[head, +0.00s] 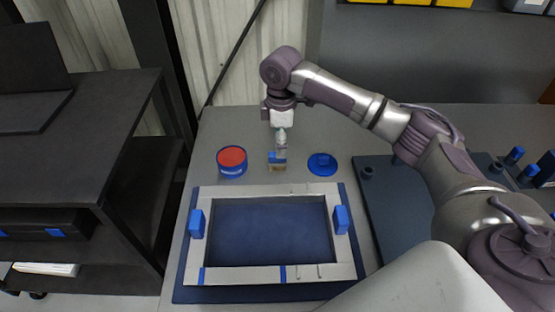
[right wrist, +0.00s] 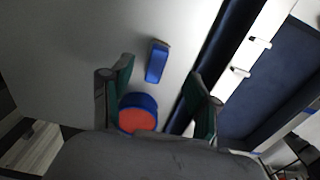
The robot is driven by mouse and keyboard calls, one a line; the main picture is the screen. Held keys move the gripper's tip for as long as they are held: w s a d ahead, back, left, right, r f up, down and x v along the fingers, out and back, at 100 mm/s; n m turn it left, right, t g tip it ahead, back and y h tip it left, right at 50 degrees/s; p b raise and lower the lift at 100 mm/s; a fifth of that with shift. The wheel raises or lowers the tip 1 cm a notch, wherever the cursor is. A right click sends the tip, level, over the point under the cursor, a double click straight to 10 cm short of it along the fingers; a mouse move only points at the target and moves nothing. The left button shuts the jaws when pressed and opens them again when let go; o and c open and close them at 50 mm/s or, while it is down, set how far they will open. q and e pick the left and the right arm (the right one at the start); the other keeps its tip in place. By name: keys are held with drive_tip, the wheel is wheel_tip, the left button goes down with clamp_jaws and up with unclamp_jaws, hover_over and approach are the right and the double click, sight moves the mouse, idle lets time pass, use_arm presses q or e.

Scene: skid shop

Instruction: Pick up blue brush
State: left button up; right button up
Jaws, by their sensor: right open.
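The blue brush (head: 278,158), a small blue block with a tan lower part, stands on the grey table between a red-topped can and a blue lid. My right gripper (head: 281,148) hangs above and just behind it, pointing down, and partly overlaps it in the head view. In the right wrist view the brush (right wrist: 157,64) shows beyond and between the spread fingers of the right gripper (right wrist: 162,78). The fingers are open with nothing between them; I cannot tell the exact height gap. My left gripper is not in view.
The can (head: 232,170) is left of the brush, and the blue lid (head: 322,166) is right of it. A pale frame with blue blocks (head: 345,255) lies in front. A dark board (head: 390,215) is at right, and a black shelf (head: 90,130) at left.

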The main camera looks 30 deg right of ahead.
sight(280, 160)
wheel_tip(280, 160, down, 2)
drive_tip(key=shift+w+f, duration=0.1)
drive_tip(key=shift+w, duration=0.05)
drive_tip(key=shift+f, duration=2.65)
clamp_jaws()
